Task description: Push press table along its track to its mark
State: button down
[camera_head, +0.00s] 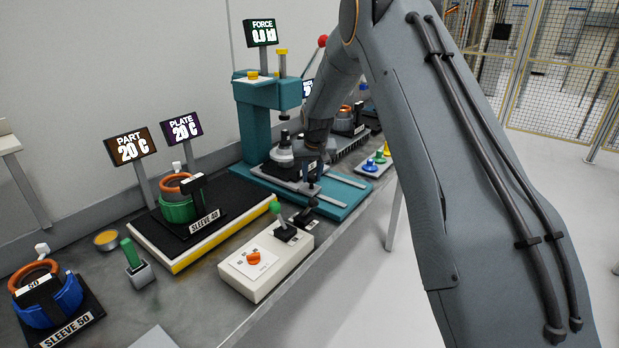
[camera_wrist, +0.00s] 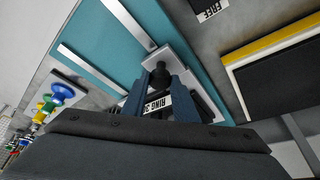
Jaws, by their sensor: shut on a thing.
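The press table (camera_head: 288,183) is a small dark and light plate on the teal press base (camera_head: 346,200), under the teal press. A grey-and-black part stands on it. Two pale track rails (camera_head: 348,180) run to the right across the base; they also show in the wrist view (camera_wrist: 90,70). My gripper (camera_wrist: 160,88) is shut on the black knob (camera_wrist: 161,72) at the table's edge. A label reading "RING" shows between the fingers. My arm hides part of the table in the head view. I cannot make out the mark.
A control box (camera_head: 264,262) with an orange knob and a green-topped joystick (camera_head: 280,222) stand in front. A heating plate (camera_head: 200,245) with sleeve 40 is left. Colored pegs (camera_head: 376,161) stand right of the base. The rails' right stretch is clear.

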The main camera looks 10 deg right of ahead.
jog(key=shift+w+a, duration=0.15)
jog(key=c, duration=1.4)
grip_release()
jog(key=shift+a, duration=0.15)
jog(key=shift+c, duration=0.2)
jog(key=shift+d, duration=0.2)
jog(key=b+v, duration=0.2)
jog(key=v, duration=0.5)
jog(key=shift+r, duration=0.35)
jog(key=s+f+g, duration=0.1)
jog(key=s+f, duration=0.1)
jog(key=s, duration=1.9)
jog(key=s+f+g, duration=0.2)
jog(key=s+f, duration=0.1)
jog(key=s, duration=1.7)
jog(key=shift+s+n+g, duration=0.3)
jog(key=shift+s+n, duration=0.1)
